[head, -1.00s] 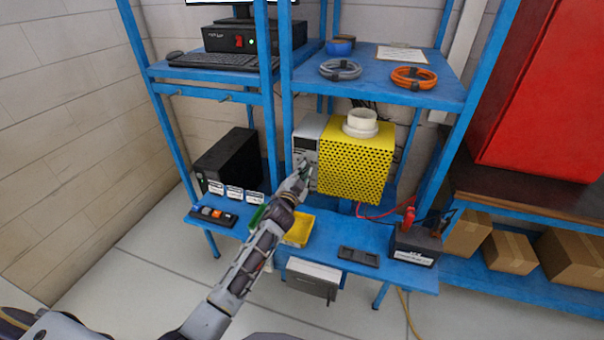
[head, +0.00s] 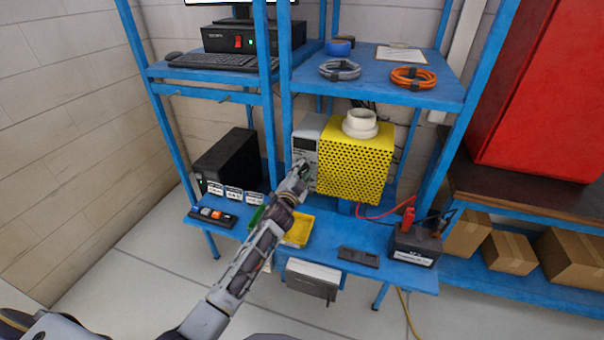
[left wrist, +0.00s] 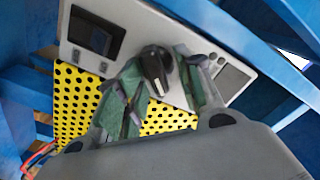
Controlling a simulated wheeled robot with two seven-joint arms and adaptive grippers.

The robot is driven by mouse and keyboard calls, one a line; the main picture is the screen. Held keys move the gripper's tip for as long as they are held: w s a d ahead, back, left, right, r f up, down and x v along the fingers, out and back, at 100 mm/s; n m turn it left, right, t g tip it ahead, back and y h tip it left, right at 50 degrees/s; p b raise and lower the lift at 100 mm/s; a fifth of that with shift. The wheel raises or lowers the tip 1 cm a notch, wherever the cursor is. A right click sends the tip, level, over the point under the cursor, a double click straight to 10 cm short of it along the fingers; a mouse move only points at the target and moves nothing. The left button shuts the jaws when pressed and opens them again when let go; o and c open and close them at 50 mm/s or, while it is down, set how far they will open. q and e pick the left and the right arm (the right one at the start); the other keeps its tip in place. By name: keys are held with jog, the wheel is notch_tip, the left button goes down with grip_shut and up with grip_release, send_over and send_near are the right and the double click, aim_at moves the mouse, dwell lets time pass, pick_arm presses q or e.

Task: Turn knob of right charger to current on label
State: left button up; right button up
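The grey charger (head: 308,135) stands on the blue bench, left of a yellow perforated box. In the left wrist view its pale front panel (left wrist: 133,20) shows a dark display (left wrist: 92,37), small buttons and a black knob (left wrist: 155,70) with a light mark. My left gripper (head: 302,172) is at the charger's front. In the left wrist view its green-padded fingers (left wrist: 158,77) stand apart on either side of the knob; firm contact cannot be made out. A battery (head: 415,243) with a white label (head: 412,258) stands at the bench's right end; its print is too small to read. My right gripper is not in view.
The yellow perforated box (head: 355,165) is close to the right of the gripper. A blue rack post (head: 268,120) rises to its left. A yellow tray (head: 298,231), small labelled cards (head: 233,194) and a dark flat device (head: 358,257) lie on the bench.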

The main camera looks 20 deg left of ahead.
pick_arm(q)
jog(key=shift+f, duration=0.15)
jog(key=shift+s, duration=0.15)
jog(key=shift+s+f, duration=0.1)
jog(key=shift+s, duration=0.6)
jog(key=s, duration=1)
jog(key=shift+a, duration=0.2)
jog(key=shift+s, duration=0.1)
